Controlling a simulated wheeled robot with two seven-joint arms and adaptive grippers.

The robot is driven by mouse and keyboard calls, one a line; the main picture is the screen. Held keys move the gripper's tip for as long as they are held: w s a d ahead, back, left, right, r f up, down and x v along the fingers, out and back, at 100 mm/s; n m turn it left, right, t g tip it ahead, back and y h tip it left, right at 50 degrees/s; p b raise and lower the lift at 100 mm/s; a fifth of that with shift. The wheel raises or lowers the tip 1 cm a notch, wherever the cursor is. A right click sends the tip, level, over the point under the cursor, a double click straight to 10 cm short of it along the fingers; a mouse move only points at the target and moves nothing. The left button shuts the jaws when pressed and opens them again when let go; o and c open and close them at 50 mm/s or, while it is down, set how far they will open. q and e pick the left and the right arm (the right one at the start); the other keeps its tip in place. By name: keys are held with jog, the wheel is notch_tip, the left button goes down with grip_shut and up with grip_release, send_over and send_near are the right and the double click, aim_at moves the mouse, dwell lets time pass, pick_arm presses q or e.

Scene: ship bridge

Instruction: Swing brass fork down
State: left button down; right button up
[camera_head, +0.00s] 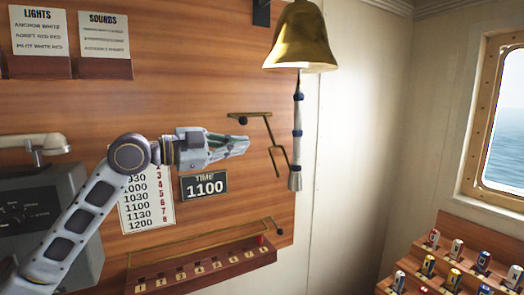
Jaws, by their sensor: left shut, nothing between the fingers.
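The brass fork (274,148) is mounted on the wooden wall panel. A short horizontal bar is at its top, and a thin rod slants down from the bar's right end to a forked end. The forked end is just left of the bell rope (297,140), which hangs from a brass bell (301,38). I cannot tell whether fork and rope touch. My left gripper (245,145) is shut and empty, pointing right, with its fingertips a little left of the fork's rod and below the bar. My right gripper is out of view.
Below my left gripper are a time sign (204,185), a printed schedule (147,210) and a red numbered rack (205,268) with a brass rail. A telephone (32,145) is at the left. Stepped shelves of small cans (455,250) and a window are at the right.

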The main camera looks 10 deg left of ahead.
aim_at(270, 148)
pick_arm(q)
jog(key=p+x, duration=0.1)
jog(key=x, duration=0.2)
jog(key=w+f+p+x, duration=0.1)
jog(key=x, duration=0.3)
jog(key=a+p+x, duration=0.1)
jog(key=x, duration=0.2)
jog(key=shift+w+d+f, duration=0.15)
jog(key=shift+w+f, duration=0.15)
jog(key=shift+w, duration=0.1)
jog(key=shift+w+a+f+p, duration=0.25)
jog(key=shift+w+f+p, duration=0.05)
jog(key=shift+w+f, duration=0.25)
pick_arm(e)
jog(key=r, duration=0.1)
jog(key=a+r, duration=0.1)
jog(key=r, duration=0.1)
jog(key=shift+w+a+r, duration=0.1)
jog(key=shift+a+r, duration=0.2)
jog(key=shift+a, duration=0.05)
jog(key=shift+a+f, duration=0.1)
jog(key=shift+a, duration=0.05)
